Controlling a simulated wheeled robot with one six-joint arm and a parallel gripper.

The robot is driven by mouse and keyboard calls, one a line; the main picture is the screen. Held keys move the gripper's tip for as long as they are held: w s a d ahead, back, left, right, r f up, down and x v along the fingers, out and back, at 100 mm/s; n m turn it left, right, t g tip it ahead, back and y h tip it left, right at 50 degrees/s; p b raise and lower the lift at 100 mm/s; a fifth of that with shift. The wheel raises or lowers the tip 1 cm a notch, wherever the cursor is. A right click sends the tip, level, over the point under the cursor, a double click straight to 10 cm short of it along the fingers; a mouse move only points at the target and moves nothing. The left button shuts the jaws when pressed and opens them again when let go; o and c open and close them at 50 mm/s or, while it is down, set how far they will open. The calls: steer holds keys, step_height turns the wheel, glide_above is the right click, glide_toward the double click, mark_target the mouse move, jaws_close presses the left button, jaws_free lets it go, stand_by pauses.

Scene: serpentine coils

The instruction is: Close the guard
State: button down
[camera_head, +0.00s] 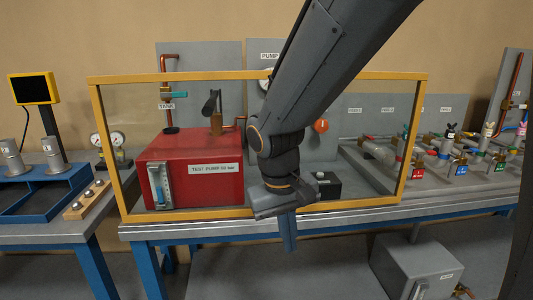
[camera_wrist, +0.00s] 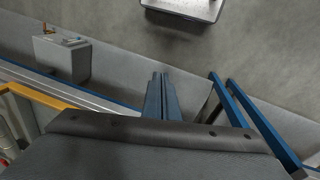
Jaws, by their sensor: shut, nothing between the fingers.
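The guard is a clear panel in a yellow frame (camera_head: 105,150), standing upright at the front of the bench in the head view. It spans the red test pump box (camera_head: 190,172). A yellow bar (camera_wrist: 35,95), apparently of the same frame, crosses the left of the wrist view. My gripper (camera_head: 290,240) points down in front of the guard's lower bar, right of the red box, with its tips below the bench-top edge. In the wrist view its fingers (camera_wrist: 161,95) are together and empty. I cannot tell whether it touches the frame. My arm hides part of the guard's top bar.
The bench edge (camera_head: 350,216) runs under the guard. A grey cabinet (camera_head: 415,265) stands below at right. A valve bench (camera_head: 460,190) is at right; a blue rack (camera_head: 40,200) and gauges (camera_head: 117,140) are at left.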

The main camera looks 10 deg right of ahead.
steer(key=w+a+r+t+h+p, duration=0.1)
steer(key=w+a+r+t, duration=0.1)
steer(key=a+r, duration=0.35)
steer(key=w+a+r+m+t+h, duration=0.1)
steer(key=w+a+r, duration=0.2)
steer(key=r, duration=0.6)
steer(key=w+a+r+t+h+p, duration=0.1)
steer(key=w+a+r+t+h, duration=0.1)
steer(key=a+r, duration=0.35)
steer(key=w+d+f+p, duration=0.3)
steer(key=d+f, duration=0.3)
steer(key=d, duration=0.4)
steer(key=shift+w, duration=0.9)
steer(key=shift+d, duration=0.1)
